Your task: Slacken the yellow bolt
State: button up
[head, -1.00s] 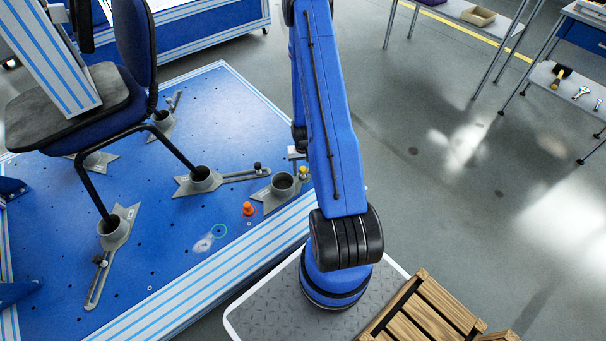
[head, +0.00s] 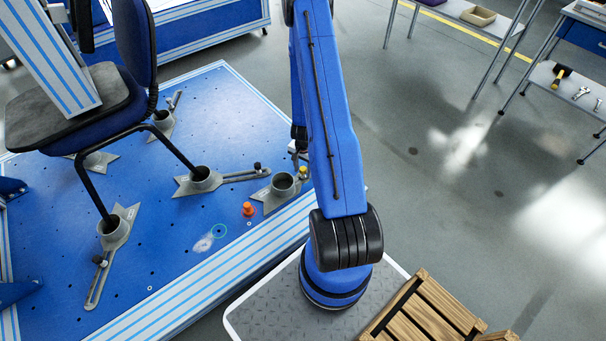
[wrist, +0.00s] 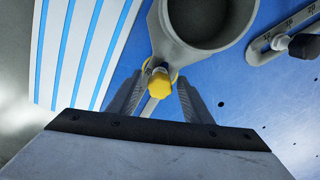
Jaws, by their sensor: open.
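The yellow bolt (head: 303,170) is on a grey metal foot clamp (head: 283,183) near the right edge of the blue platform, partly beside my arm in the head view. In the wrist view the yellow bolt (wrist: 159,84) sits at the base of the clamp's round cup (wrist: 177,48). My gripper (wrist: 158,92) is open, with one finger on each side of the bolt. I cannot tell whether the fingers touch it. In the head view my arm hides most of the gripper.
An orange knob (head: 248,209) stands on the blue platform (head: 180,262) left of the clamp. Other foot clamps hold the legs of a chair (head: 75,110). A second slotted clamp arm (wrist: 280,36) lies at upper right in the wrist view. A wooden crate (head: 425,315) is at the front.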

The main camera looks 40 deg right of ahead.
jog(key=c, duration=0.6)
jog(key=shift+n, duration=0.7)
jog(key=shift+n, duration=0.6)
jog(key=shift+n, duration=0.7)
jog(key=o, duration=0.6)
